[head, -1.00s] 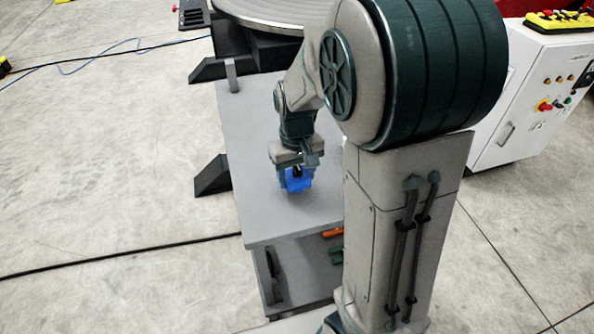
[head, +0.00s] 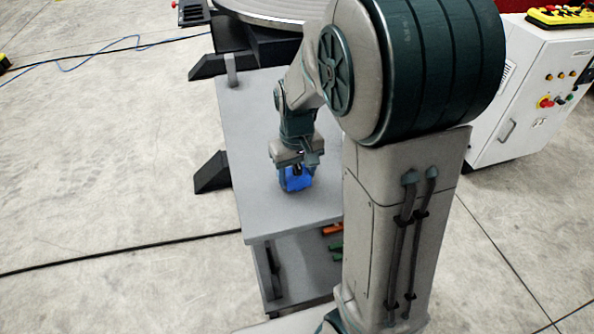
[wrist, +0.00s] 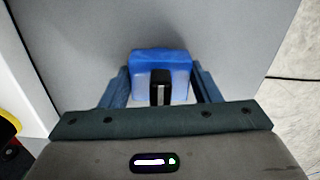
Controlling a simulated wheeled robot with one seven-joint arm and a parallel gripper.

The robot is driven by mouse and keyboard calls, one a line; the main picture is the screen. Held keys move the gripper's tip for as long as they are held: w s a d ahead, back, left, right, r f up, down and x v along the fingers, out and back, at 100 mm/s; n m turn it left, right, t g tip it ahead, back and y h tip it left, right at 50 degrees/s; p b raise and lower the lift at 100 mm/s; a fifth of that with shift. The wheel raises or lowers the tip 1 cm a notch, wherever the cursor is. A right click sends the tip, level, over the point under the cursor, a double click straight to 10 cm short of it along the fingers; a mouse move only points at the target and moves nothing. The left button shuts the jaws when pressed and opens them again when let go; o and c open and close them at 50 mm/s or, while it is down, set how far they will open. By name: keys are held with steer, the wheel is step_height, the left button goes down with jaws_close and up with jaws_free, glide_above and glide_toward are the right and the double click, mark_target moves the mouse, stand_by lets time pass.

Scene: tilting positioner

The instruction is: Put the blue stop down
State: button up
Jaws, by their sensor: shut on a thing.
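The blue stop (head: 297,181) is between the fingers of my gripper (head: 295,184), over the grey bench top (head: 262,218). In the wrist view the blue stop (wrist: 160,62) is a blue block with a dark upright piece in front of it. My gripper (wrist: 161,84) is shut on it, with one finger on each side. The stop is at or very close to the bench surface. I cannot tell whether its underside touches.
The bench's front part is clear. A shelf below holds orange and green items (head: 333,229). The round positioner table (head: 270,12) stands behind the bench. A white control cabinet (head: 530,95) is at the right. A dark cable (head: 120,257) crosses the floor.

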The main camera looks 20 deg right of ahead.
steer(key=shift+f, duration=0.15)
steer(key=o, duration=1.6)
step_height(320, 180, up, 14)
steer(key=shift+f+p, duration=0.1)
steer(key=shift+p, duration=0.35)
